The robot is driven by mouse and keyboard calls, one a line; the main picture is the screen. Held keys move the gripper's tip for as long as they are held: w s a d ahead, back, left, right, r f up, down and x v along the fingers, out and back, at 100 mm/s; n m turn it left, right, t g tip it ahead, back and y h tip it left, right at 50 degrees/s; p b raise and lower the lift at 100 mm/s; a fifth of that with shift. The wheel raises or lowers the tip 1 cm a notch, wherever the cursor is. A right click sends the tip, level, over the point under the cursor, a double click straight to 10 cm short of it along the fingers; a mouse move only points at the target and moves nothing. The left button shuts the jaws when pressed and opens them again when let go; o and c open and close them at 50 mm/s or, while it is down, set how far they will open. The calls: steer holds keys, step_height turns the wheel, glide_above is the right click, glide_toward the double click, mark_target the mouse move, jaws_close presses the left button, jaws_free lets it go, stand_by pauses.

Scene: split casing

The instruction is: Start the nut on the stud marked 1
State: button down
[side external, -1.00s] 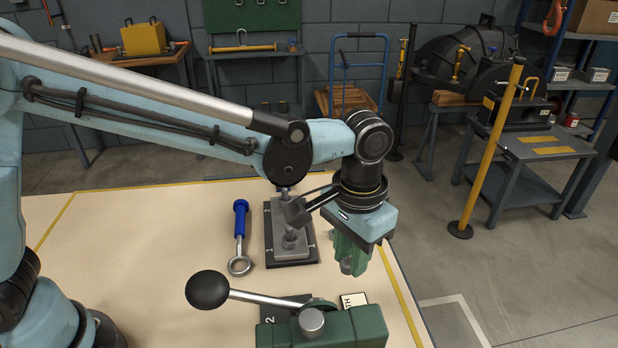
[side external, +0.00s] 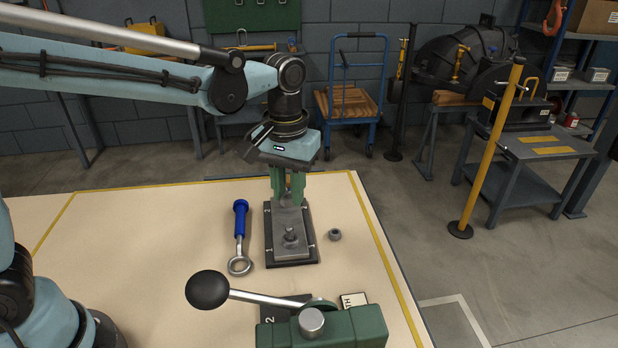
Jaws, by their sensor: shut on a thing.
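The casing (side external: 292,246) is a grey flanged plate on a dark base in the middle of the bench. A stud (side external: 290,235) stands up at its near end. The far end of the casing is partly hidden behind my gripper (side external: 287,200). The gripper points down there, its green fingers shut on a small grey piece that looks like a nut; the fingers mostly cover it. I cannot tell whether it touches the far stud. Another nut (side external: 335,235) lies loose on the bench right of the casing.
A ring spanner (side external: 240,232) with a blue handle lies left of the casing. A green clamp body (side external: 345,330) with a black-knobbed lever (side external: 207,290) stands at the front. Dark and white label plates lie beside it. The bench left of the spanner is clear.

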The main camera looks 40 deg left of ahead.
steer(key=shift+f, duration=2.55)
steer(key=shift+f, duration=0.55)
steer(key=m, duration=0.4)
steer(key=shift+d, duration=0.1)
steer(key=m, duration=0.3)
steer(key=shift+d+m, duration=0.1)
steer(key=shift+m, duration=0.2)
steer(key=m, duration=0.6)
steer(key=shift+s+d, duration=0.1)
steer(key=c, duration=0.9)
jaws_free()
steer(key=shift+o, duration=0.2)
steer(key=shift+r, duration=2.5)
